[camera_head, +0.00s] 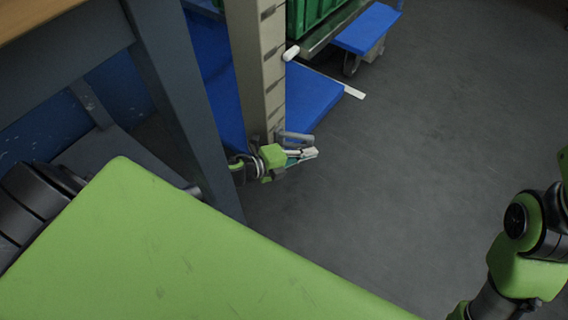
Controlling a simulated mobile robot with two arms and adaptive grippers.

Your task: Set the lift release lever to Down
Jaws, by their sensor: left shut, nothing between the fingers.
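A beige upright lift column (258,70) with dark slots stands at the upper middle. A short white handle (291,53) sticks out from its right side; I cannot tell whether it is the lift release lever. A grey bracket-like part (296,137) shows low by the column, just above my left gripper. My left gripper (308,154) is shut and empty, pointing right near the column's foot. I cannot tell whether it touches the grey part. My right arm shows at the right edge, but its gripper is out of view.
A blue platform (312,100) with a white-tipped bar (355,92) lies by the column. A green crate (308,14) and a blue wheeled cart (366,28) stand behind. A grey table leg (180,100) is at left. Grey floor (430,120) at right is clear.

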